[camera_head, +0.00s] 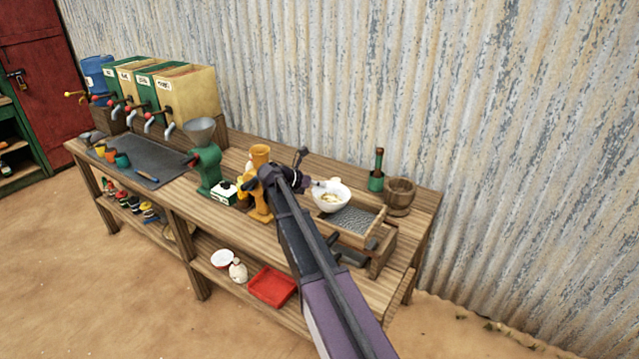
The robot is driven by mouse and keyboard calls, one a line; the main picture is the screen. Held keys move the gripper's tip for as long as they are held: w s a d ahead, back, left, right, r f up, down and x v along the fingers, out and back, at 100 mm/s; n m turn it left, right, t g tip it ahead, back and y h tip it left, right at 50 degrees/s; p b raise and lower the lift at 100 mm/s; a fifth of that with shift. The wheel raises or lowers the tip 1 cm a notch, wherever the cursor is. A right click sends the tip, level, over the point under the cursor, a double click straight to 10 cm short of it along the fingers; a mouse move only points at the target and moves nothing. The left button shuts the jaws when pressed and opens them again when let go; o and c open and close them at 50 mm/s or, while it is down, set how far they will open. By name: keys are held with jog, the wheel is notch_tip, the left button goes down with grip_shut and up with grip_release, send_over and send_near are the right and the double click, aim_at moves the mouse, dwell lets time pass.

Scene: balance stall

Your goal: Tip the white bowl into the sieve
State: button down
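The white bowl (331,204) is right of centre, at the back left part of the sieve, with pale yellowish contents visible inside. It overlaps the sieve's rear left corner in the picture and seems held above it, close to level. The sieve (356,221) is a wooden-framed tray with grey mesh on a wooden box at the bench's right end. My gripper (314,184) is at the bowl's left rim and appears shut on it. The fingers are small and dark here. My arm hides part of the bench in front of the bowl.
A dark green pestle or bottle (376,172) and wooden mortar (400,196) stand right of the bowl. A yellow grinder (259,200), small scale (224,193) and green grinder (207,165) stand left. The corrugated wall (450,100) is close behind. A red tray (272,287) lies on the lower shelf.

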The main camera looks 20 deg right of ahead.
aim_at(329, 187)
jog(key=shift+s+d+r+y+p, duration=0.15)
jog(key=shift+d+y+p, duration=0.2)
jog(key=shift+y+p, duration=0.5)
jog(key=shift+w+d+r+y+p, duration=0.15)
jog(key=shift+d+y+p, duration=0.3)
jog(key=shift+p, duration=0.7)
jog(key=shift+s+d+r+m+y+p, duration=0.1)
jog(key=shift+d+r+m+y+p, duration=0.25)
jog(key=shift+y+p, duration=0.95)
jog(key=shift+s+d+r+m+y+p, duration=0.15)
jog(key=shift+d+r+y+p, duration=0.2)
jog(key=shift+y+p, duration=0.95)
jog(key=shift+d+f+y+p, duration=0.15)
jog(key=shift+d+y+p, duration=0.8)
jog(key=shift+y, duration=0.55)
jog(key=s+d+f+m+t+y+b, duration=0.1)
jog(key=d+f+t+y+b, duration=0.1)
jog(key=d+y+b, duration=0.5)
jog(key=shift+d+m+y, duration=0.3)
jog(key=shift+d+y, duration=0.15)
jog(key=shift+y, duration=1.15)
jog(key=shift+d+r+b, duration=0.1)
jog(key=shift+d+b, duration=0.05)
jog(key=shift+b, duration=0.25)
jog(key=shift+s, duration=0.1)
